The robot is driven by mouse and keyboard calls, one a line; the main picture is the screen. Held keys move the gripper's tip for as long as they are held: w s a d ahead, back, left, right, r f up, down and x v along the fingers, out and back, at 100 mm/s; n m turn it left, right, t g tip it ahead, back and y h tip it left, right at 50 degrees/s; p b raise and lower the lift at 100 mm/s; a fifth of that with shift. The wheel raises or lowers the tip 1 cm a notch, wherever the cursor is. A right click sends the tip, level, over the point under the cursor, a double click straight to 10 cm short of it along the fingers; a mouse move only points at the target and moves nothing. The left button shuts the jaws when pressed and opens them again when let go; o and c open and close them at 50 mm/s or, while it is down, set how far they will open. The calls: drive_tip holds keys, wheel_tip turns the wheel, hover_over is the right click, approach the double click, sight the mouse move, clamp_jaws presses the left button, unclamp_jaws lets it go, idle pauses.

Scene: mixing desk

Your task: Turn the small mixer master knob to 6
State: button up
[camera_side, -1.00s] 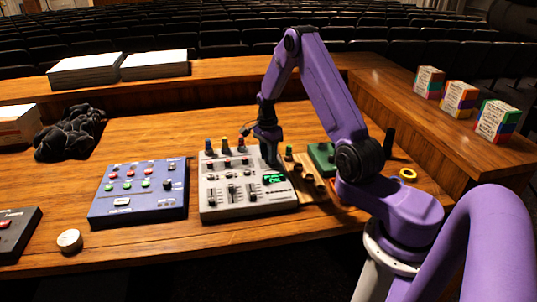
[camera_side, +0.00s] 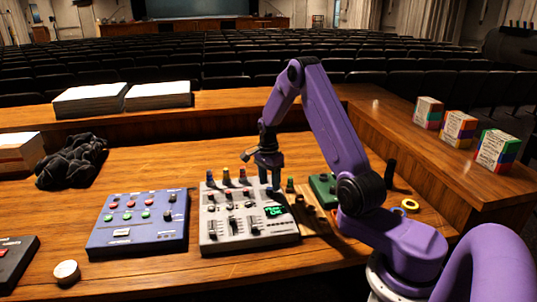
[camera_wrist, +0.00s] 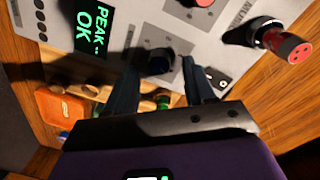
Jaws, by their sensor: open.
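The small grey mixer (camera_side: 225,232) sits on the desk in the side view, with several coloured knobs, sliders and a lit green display (camera_side: 274,211). My gripper (camera_side: 270,183) points down over its back right part. In the wrist view, the display (camera_wrist: 90,38) reads "PEAK OK". A dark blue-black knob (camera_wrist: 160,62) shows between the tips of my open fingers in the wrist view (camera_wrist: 160,68), with visible gaps on both sides. I cannot read its scale or pointer, and its label is not legible. A red-capped knob (camera_wrist: 291,44) stands further right.
A blue control box (camera_side: 137,226) stands left of the mixer. A wooden board with small knobs and a green box (camera_side: 323,188) lies close on the right. A yellow ring (camera_side: 410,205), dark cloth (camera_side: 72,162) and paper stacks (camera_side: 90,100) lie further off.

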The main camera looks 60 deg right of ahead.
wheel_tip(320, 180, up, 15)
drive_tip(key=shift+w+r, duration=0.15)
drive_tip(key=shift+w, duration=0.2)
idle(0.3)
drive_tip(key=s+a+r+n, duration=0.1)
drive_tip(key=s+a+n, duration=0.3)
drive_tip(key=a+n, duration=0.55)
drive_tip(key=s+a+r+n, duration=0.1)
drive_tip(key=s+a+n, duration=0.4)
drive_tip(key=a, duration=0.7)
drive_tip(key=s+a+f+n, duration=0.1)
drive_tip(key=s+a+n, duration=0.1)
drive_tip(key=s+n, duration=0.7)
drive_tip(key=s+a+f+n, duration=0.1)
drive_tip(key=s+a+n, duration=0.2)
drive_tip(key=s+n, duration=0.6)
drive_tip(key=s, duration=0.5)
drive_tip(key=shift+t, duration=0.4)
